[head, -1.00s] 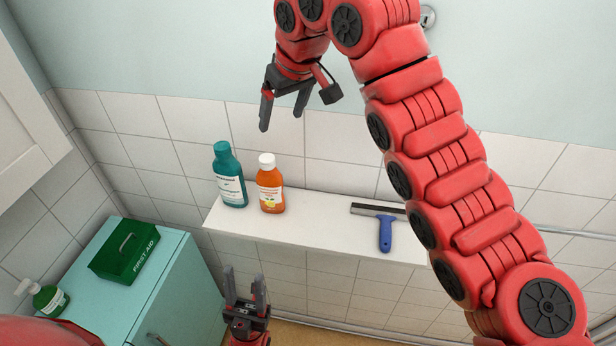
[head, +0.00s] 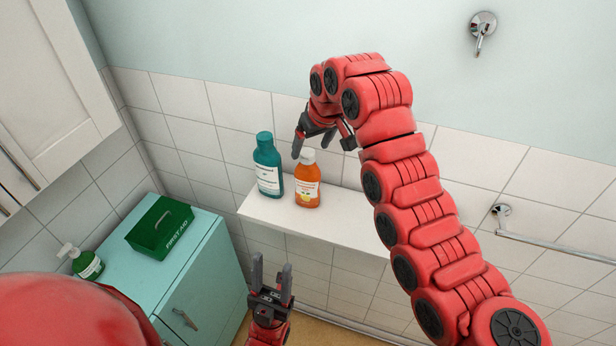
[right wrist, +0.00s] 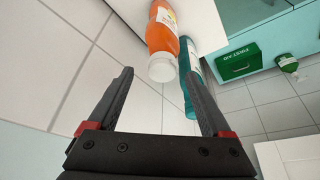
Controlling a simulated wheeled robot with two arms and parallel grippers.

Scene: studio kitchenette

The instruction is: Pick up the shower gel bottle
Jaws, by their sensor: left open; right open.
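A teal bottle (head: 267,165) and an orange bottle (head: 308,182) with a white cap stand upright side by side on the white shelf (head: 335,232). I cannot read which label says shower gel. My right gripper (head: 312,150) is open and empty, just above and behind the bottles in the head view. In the right wrist view the orange bottle (right wrist: 162,35) has its cap in line with the gap between my right fingers (right wrist: 158,75). The teal bottle (right wrist: 188,65) shows beside it, partly behind the right-hand finger. My left gripper (head: 272,268) is open and empty, below the shelf.
A teal cabinet (head: 208,265) at left bears a green first aid box (head: 160,228) and a green pump bottle (head: 87,263). The tiled wall (head: 235,105) is close behind the shelf. A towel rail (head: 555,247) is on the right. My right arm covers the shelf's right part.

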